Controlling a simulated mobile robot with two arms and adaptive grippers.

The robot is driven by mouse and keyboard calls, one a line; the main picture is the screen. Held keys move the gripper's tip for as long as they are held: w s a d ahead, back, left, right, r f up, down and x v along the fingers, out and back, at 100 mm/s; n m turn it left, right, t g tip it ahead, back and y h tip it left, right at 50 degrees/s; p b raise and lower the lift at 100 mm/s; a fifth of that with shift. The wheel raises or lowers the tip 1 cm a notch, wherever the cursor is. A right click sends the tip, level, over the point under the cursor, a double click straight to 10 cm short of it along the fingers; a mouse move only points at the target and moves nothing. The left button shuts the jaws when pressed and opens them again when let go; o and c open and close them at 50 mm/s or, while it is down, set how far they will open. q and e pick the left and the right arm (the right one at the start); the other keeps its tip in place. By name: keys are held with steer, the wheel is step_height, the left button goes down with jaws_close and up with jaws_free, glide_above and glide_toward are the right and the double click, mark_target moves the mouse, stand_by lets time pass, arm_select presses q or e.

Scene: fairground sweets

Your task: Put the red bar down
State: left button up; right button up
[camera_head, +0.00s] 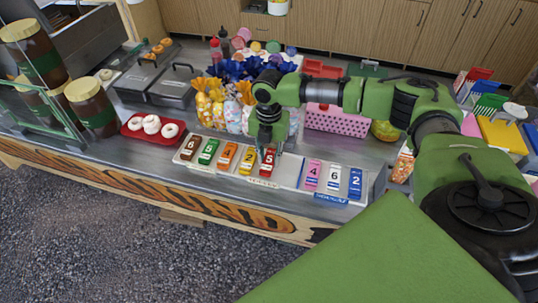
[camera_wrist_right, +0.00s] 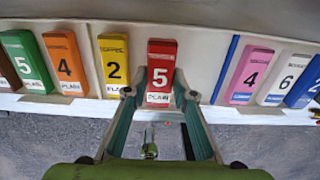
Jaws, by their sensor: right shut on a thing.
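The red bar (camera_head: 268,164), marked 5 and PLAIN, stands upright between the two fingers of my right gripper (camera_head: 267,148). In the right wrist view the red bar (camera_wrist_right: 161,66) shows between the fingertips (camera_wrist_right: 160,94), which are shut on its sides. It is over the white rack (camera_head: 283,181), just right of the yellow bar (camera_head: 248,161) and apart from it. It looks larger than its neighbours in the wrist view; I cannot tell whether its foot touches the rack. My left gripper is not in view.
Brown, green (camera_head: 208,152) and orange (camera_head: 228,156) bars stand left of the yellow one. Pink (camera_head: 313,175), white (camera_head: 334,178) and blue (camera_head: 355,183) bars stand to the right. A red tray of doughnuts (camera_head: 134,132) and wrapped sweets (camera_head: 211,106) are close by.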

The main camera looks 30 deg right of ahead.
mark_target(269, 159)
steer(key=shift+f, duration=0.3)
steer(key=o, duration=1.1)
step_height(269, 159, up, 13)
steer(key=shift+r+b, duration=0.15)
steer(key=shift+b, duration=1.05)
